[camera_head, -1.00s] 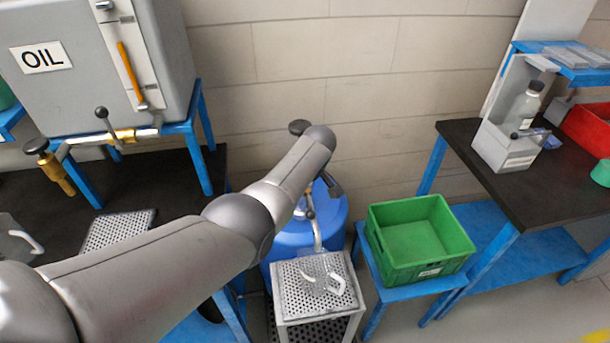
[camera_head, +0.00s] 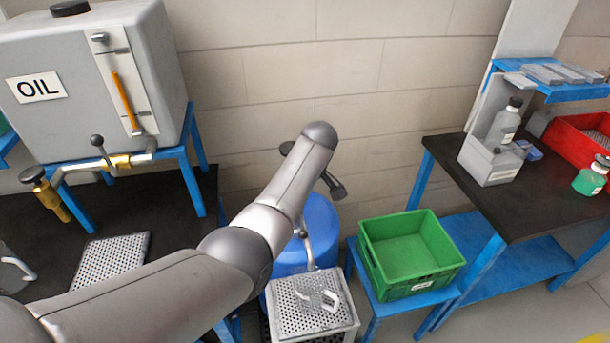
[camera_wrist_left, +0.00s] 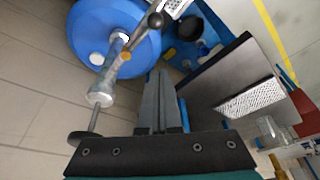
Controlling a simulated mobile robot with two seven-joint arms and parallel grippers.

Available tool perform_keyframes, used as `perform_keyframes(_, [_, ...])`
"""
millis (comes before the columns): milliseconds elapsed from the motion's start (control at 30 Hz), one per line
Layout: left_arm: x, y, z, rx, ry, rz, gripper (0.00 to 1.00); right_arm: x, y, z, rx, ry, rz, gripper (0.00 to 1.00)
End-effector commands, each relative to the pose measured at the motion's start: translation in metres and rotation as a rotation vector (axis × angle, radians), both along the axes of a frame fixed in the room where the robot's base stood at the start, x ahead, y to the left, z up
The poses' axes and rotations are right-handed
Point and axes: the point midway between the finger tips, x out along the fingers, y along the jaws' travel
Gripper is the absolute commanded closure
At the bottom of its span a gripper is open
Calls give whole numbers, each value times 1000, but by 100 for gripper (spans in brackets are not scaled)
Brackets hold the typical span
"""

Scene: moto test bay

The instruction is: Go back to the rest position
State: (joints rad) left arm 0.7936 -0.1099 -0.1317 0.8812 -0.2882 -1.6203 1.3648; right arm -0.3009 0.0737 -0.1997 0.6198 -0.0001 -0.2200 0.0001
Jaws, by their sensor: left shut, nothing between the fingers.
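My left arm reaches in from the lower left in the head view and bends at a grey elbow. Its wrist end is in front of the wall, above the blue drum (camera_head: 322,222). The hand is mostly hidden behind the wrist, with only dark parts showing. In the left wrist view, my left gripper (camera_wrist_left: 160,75) has its two grey fingers together with nothing between them. The blue drum also shows there (camera_wrist_left: 85,30), beyond the fingers to the upper left. My right gripper is in neither view.
An oil tank (camera_head: 70,125) stands on a blue frame at left. A green crate (camera_head: 385,285) sits on a low blue stand. At right, a black-topped bench (camera_head: 520,205) carries bottles and a red bin (camera_head: 565,148).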

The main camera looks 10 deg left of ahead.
Motion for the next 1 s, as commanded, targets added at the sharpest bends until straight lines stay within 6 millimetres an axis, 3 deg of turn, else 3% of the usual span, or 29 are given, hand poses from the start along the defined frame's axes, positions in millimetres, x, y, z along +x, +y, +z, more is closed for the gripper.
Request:
perform_keyframes(167, [-2, 0, -3, -1, 2, -8, 100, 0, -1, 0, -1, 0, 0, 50])
perform_keyframes(367, [-28, 5, -31, -24, 22, -126, 100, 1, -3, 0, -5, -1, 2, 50])
perform_keyframes(500, [-64, 9, -57, -42, 38, -284, 100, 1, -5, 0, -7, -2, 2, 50])
perform_keyframes(700, [-123, 14, -78, -51, 48, -525, 100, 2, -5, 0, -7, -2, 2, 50])
perform_keyframes(1000, [-220, 15, -74, -30, 49, -911, 100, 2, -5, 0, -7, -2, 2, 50])
